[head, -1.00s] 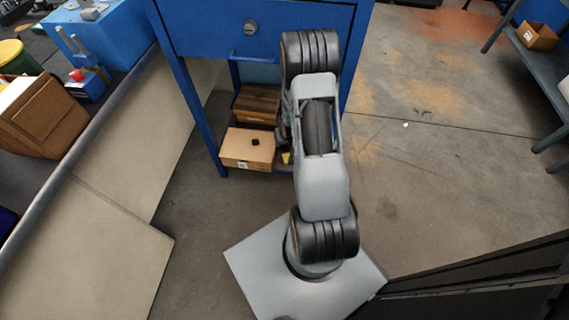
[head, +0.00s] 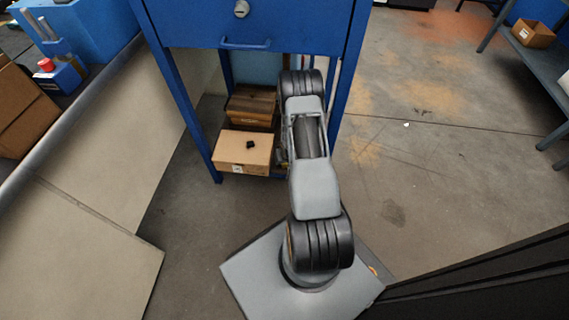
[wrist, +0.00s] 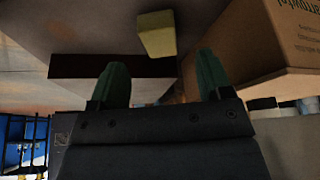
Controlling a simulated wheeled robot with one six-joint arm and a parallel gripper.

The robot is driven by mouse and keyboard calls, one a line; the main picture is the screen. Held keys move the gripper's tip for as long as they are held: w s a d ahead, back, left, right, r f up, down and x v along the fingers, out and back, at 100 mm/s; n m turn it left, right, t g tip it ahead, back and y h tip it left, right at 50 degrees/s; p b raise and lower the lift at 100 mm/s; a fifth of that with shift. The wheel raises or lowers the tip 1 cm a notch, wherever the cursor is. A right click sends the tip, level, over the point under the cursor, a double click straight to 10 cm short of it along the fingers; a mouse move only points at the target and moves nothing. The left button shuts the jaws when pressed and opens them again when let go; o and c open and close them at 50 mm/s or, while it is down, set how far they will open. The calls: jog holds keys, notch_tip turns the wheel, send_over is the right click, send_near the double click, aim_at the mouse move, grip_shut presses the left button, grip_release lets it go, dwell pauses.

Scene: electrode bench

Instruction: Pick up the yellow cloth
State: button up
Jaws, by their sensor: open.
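The yellow cloth (wrist: 157,33) shows in the wrist view as a small pale yellow block-like shape on a grey-brown surface, beyond my fingertips. My gripper (wrist: 162,72) is open, with its two green fingers apart and nothing between them. The cloth lies ahead of the gap between the fingers, apart from them. In the head view my arm reaches toward the lower shelf of the blue bench, and the arm hides the gripper. I cannot make out the cloth in the head view.
A cardboard box (wrist: 292,30) stands close on the right in the wrist view. In the head view, a cardboard box (head: 235,152) with a small black item on top sits on the lower shelf, left of my arm. The blue bench (head: 190,22) has a drawer above.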

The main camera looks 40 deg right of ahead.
jog(key=b+x, duration=0.2)
jog(key=x, duration=0.3)
jog(key=shift+b, duration=0.4)
jog(key=shift+w, duration=0.1)
jog(key=shift+c, duration=0.3)
jog(key=c, duration=1)
jog(key=shift+r, duration=0.1)
jog(key=shift+r+p, duration=0.3)
jog(key=shift+r, duration=0.15)
notch_tip(320, 180, up, 2)
jog(key=shift+r+p, duration=0.2)
jog(key=shift+p, duration=0.45)
jog(key=s+a+r+p, duration=0.6)
jog(key=s+r, duration=0.3)
jog(key=s, duration=0.3)
jog(key=shift+s+a+r, duration=0.2)
jog(key=shift+a+r, duration=0.1)
jog(key=shift+a, duration=0.05)
